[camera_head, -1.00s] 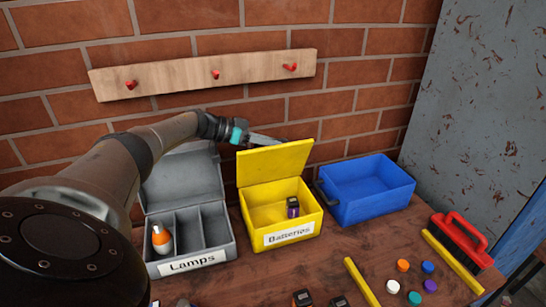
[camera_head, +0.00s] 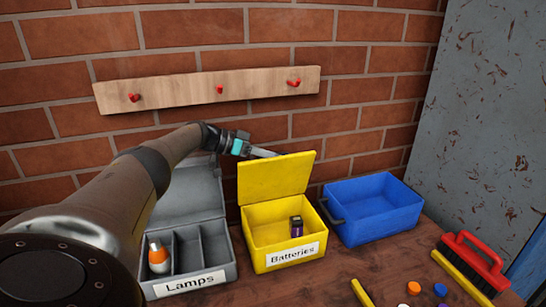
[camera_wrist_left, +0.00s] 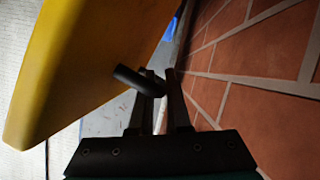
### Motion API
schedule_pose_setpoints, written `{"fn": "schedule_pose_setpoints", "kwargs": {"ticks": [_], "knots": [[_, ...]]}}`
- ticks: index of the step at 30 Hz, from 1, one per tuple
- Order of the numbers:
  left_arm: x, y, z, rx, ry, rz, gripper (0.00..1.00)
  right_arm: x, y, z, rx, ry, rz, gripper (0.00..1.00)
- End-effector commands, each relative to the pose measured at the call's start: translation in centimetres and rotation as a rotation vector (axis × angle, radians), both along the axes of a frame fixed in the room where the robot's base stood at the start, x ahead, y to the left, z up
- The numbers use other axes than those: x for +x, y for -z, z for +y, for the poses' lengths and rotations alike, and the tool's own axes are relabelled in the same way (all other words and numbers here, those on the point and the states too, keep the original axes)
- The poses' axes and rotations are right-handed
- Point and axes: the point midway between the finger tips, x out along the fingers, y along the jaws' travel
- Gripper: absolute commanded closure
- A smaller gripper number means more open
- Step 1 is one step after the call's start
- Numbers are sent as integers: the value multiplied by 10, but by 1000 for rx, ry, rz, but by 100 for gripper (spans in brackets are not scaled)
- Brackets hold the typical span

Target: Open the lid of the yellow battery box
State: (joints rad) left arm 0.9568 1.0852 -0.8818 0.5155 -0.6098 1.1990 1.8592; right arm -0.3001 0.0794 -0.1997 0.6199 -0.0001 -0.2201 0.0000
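The yellow battery box (camera_head: 257,264), labelled "Batteries", stands on the bench with a dark and purple battery (camera_head: 297,227) inside. Its yellow lid (camera_head: 275,178) stands open, raised at the back of the box. My left gripper (camera_head: 265,152) is behind the lid's top edge, which partly hides its fingers. In the left wrist view the lid (camera_wrist_left: 75,60) fills the upper left. The left gripper's fingers (camera_wrist_left: 161,85) are apart, with a gap between them. A short dark bar (camera_wrist_left: 138,80) crosses the left finger; I cannot tell what it belongs to. My right gripper is not in view.
The grey lamp box (camera_head: 190,283) is left of the battery box, its lid (camera_head: 188,195) open. The blue crate (camera_head: 375,222) is on the right. Behind is a brick wall with a peg board (camera_head: 190,95). A red brush (camera_head: 475,258) and several coloured caps lie at right.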

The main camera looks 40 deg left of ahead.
Motion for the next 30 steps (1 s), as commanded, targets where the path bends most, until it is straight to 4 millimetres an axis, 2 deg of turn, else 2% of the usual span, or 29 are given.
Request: {"fn": "schedule_pose_setpoints", "kwargs": {"ticks": [3, 11, 14, 22, 30], "knots": [[0, 0, -1, 1, 2, 0, 73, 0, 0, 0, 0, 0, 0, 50], [-1, 0, 1, 1, 0, -1, 73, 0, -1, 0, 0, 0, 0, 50], [-8, -4, 6, 3, -1, 1, 73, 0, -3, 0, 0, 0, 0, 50], [-49, -25, 33, 4, -2, 3, 73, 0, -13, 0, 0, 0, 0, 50], [-83, -42, 56, 1, -1, 1, 73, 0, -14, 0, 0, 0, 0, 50]]}}
